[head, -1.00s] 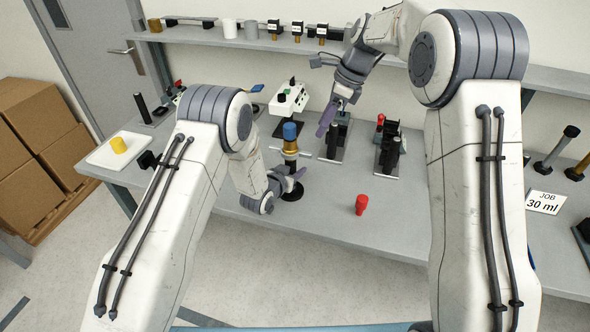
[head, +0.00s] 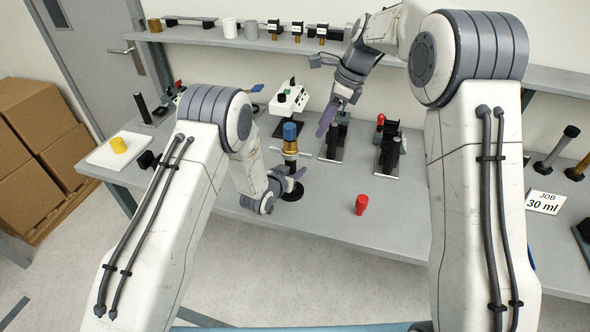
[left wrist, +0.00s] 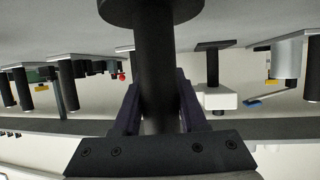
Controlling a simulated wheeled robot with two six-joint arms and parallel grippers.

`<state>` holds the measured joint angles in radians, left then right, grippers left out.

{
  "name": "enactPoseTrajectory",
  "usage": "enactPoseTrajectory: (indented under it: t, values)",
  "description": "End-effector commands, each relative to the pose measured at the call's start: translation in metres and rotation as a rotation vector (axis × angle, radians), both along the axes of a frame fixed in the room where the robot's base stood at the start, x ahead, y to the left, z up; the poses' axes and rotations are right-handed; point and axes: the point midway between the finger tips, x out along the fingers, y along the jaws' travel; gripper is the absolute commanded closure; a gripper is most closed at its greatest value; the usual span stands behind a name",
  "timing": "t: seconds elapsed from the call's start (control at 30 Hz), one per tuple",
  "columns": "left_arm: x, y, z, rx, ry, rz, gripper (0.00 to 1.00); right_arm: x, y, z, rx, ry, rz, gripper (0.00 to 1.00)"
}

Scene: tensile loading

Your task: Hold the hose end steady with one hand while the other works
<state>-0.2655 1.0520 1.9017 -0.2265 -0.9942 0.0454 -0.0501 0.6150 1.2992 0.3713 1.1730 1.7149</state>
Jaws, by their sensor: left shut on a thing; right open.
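An upright black post (left wrist: 155,60) on a round black base (head: 292,194) stands on the grey table. A brass fitting (head: 290,146) with a blue cap (head: 290,130) sits at its top; I cannot tell for sure which part is the hose end. My left gripper (head: 296,176) is shut on the post below the brass fitting. The left wrist view, which looks upside down, shows a finger on each side of the post. My right gripper (head: 327,120) is open, behind and right of the blue cap, near a black fixture (head: 334,142), apart from the post.
A red cup-like piece (head: 361,204) stands alone at the front. A white box device (head: 291,101) is behind the post. Another black fixture (head: 389,152) stands to the right. A white tray (head: 100,155) with a yellow piece lies left. A shelf (head: 220,40) runs behind.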

Motion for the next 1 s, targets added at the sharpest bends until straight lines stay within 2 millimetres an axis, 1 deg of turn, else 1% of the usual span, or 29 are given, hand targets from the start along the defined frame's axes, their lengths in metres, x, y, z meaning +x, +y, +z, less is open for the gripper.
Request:
enactPoseTrajectory:
  t: [0.03, 0.07, 0.1, 0.13, 0.17, 0.27, 0.37, 0.5, 0.6, 0.7, 0.83, 1.0]
  values:
    - [0.000, 0.000, 0.000, 0.000, -0.001, 0.000, 1.00, 0.000, 0.000, 0.000, 0.000, 0.000, 0.001, 0.61]
    - [0.000, 0.000, 0.000, 0.000, -0.001, 0.000, 1.00, 0.000, 0.000, 0.000, -0.001, -0.001, 0.004, 0.73]
    - [0.000, 0.000, 0.000, 0.000, -0.001, 0.000, 1.00, 0.000, 0.001, 0.000, -0.007, -0.006, 0.015, 0.88]
    - [0.000, 0.000, 0.000, 0.000, -0.001, 0.000, 1.00, 0.000, 0.001, -0.001, -0.015, -0.013, 0.032, 1.00]
    - [0.000, 0.000, 0.000, 0.000, -0.001, 0.000, 1.00, 0.000, 0.002, -0.001, -0.028, -0.024, 0.058, 1.00]
    - [0.000, 0.000, 0.000, 0.000, -0.001, 0.000, 1.00, 0.001, 0.005, -0.004, -0.100, -0.083, 0.211, 1.00]
    - [0.000, 0.000, 0.000, 0.000, -0.001, 0.000, 1.00, 0.003, 0.009, -0.007, -0.213, -0.165, 0.454, 1.00]
    - [0.000, 0.000, 0.001, 0.000, -0.001, 0.000, 1.00, 0.010, 0.016, -0.005, -0.385, -0.275, 0.835, 1.00]
    - [0.000, 0.000, 0.001, 0.000, -0.001, 0.000, 1.00, 0.016, 0.022, -0.002, -0.490, -0.330, 1.077, 1.00]
    - [0.000, 0.000, 0.001, 0.000, -0.001, 0.000, 1.00, 0.021, 0.027, 0.002, -0.572, -0.365, 1.262, 1.00]
    - [0.000, 0.000, 0.001, -0.001, -0.002, 0.000, 1.00, 0.025, 0.031, 0.006, -0.632, -0.386, 1.396, 1.00]
    - [0.000, 0.000, 0.001, -0.001, -0.002, 0.000, 1.00, 0.026, 0.032, 0.007, -0.647, -0.390, 1.433, 1.00]
